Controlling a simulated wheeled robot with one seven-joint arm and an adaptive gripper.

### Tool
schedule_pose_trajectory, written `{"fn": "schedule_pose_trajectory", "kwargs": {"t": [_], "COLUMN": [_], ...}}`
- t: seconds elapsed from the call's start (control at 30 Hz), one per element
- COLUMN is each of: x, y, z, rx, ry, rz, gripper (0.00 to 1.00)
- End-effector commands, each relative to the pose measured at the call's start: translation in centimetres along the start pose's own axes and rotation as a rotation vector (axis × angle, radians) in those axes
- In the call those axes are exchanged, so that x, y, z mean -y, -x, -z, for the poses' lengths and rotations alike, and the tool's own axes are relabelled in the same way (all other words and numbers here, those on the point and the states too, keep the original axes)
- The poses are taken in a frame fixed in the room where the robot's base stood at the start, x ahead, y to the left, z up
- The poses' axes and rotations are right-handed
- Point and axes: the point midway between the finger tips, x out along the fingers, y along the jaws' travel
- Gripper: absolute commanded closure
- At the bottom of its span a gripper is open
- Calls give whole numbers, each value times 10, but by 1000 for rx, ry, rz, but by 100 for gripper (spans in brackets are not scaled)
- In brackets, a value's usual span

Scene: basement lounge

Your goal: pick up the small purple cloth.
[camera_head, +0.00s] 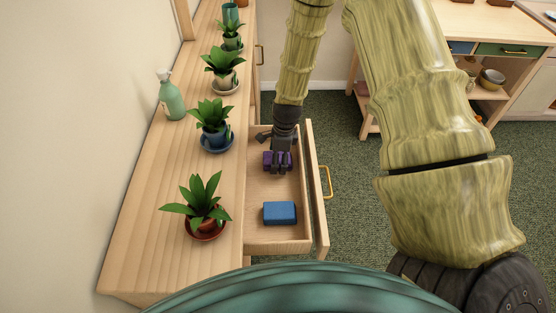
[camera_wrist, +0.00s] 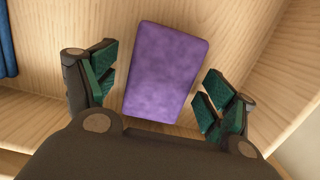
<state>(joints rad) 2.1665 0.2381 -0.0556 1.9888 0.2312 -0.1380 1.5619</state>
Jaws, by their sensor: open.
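The small purple cloth (camera_wrist: 166,72) lies flat in an open wooden drawer, as a rounded rectangle in the wrist view. In the head view the purple cloth (camera_head: 268,160) is partly hidden under my gripper (camera_head: 278,168). My gripper is inside the drawer space, pointing down over the cloth. In the wrist view my gripper (camera_wrist: 155,95) is open, with its green-padded fingers apart on the left and right sides of the cloth. I see no finger closed on it.
A blue folded block-like item (camera_head: 280,213) lies in the same drawer (camera_head: 265,236), nearer to me. The drawer walls and front with a yellow handle (camera_head: 327,182) close in around my gripper. Several potted plants and a green bottle (camera_head: 171,97) stand on the wooden top (camera_head: 150,215).

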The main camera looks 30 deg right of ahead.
Motion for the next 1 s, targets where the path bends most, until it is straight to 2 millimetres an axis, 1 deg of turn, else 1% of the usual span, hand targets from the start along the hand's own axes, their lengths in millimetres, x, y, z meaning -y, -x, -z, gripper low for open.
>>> {"fn": "schedule_pose_trajectory", "kwargs": {"t": [0.07, 0.2, 0.27, 0.3, 0.33, 0.6, 0.73, 0.87, 1.0], "x": [0, 0, 0, 0, 0, 0, 0, 0, 1], "y": [0, 0, 0, 0, 0, 1, 5, 17, 37], "z": [0, 0, 0, 0, 0, 0, -1, -3, -5], "rx": [0, 0, 0, 0, 0, 0, 0, 0, 0], "ry": [0, 0, 0, 0, 0, 0, 0, 1, 0], "rz": [0, 0, 0, 0, 0, 0, 1, 1, 3], "gripper": [18, 43, 54, 62, 65, 65, 65, 65, 65]}}
